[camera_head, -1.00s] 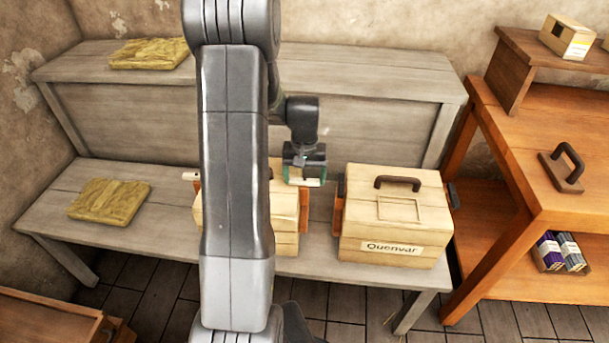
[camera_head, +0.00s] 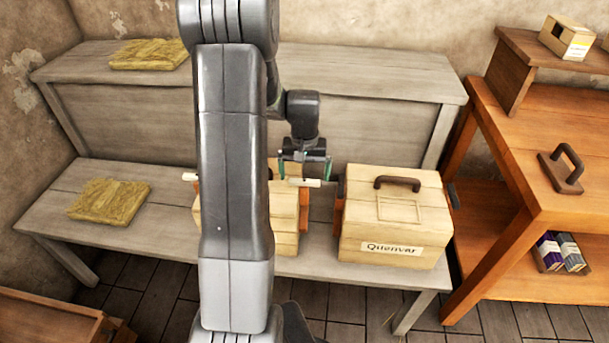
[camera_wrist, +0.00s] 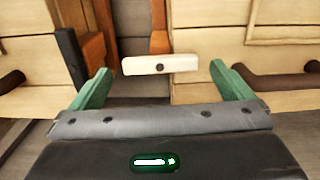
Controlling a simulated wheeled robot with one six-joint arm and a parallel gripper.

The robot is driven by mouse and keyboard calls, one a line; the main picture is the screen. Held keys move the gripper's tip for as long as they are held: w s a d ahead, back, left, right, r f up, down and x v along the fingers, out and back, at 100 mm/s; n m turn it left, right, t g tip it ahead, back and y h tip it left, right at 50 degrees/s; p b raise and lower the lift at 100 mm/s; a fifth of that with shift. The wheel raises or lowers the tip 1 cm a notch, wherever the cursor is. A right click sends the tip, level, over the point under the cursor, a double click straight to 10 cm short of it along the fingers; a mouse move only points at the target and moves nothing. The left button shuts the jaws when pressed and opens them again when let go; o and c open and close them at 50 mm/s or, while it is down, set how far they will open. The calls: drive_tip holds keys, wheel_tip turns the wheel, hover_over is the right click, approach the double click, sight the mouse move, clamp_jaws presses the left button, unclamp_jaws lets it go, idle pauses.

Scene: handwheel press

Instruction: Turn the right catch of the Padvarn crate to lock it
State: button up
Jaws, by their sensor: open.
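The Padvarn crate (camera_head: 285,210) is a pale wooden box on the low bench, mostly hidden behind my arm; its name is not visible. Its right catch (camera_head: 306,183) is a white bar on an orange post (camera_head: 304,212) at the crate's right side. The bar lies crosswise to the crate's side, and the wrist view shows it (camera_wrist: 160,65) with a dark pivot. My gripper (camera_head: 305,172) is open over it. In the wrist view the green fingers stand apart from the bar's two ends, with visible gaps.
Another white catch (camera_head: 189,177) shows left of my arm. A yellowish pad (camera_head: 108,201) lies on the bench's left, with free room around it.

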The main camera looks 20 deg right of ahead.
sight(305, 180)
wheel_tip(305, 180, up, 12)
drive_tip(key=p, duration=0.1)
idle(0.5)
wheel_tip(305, 180, down, 14)
drive_tip(key=shift+r+b, duration=0.15)
drive_tip(key=shift+b, duration=0.55)
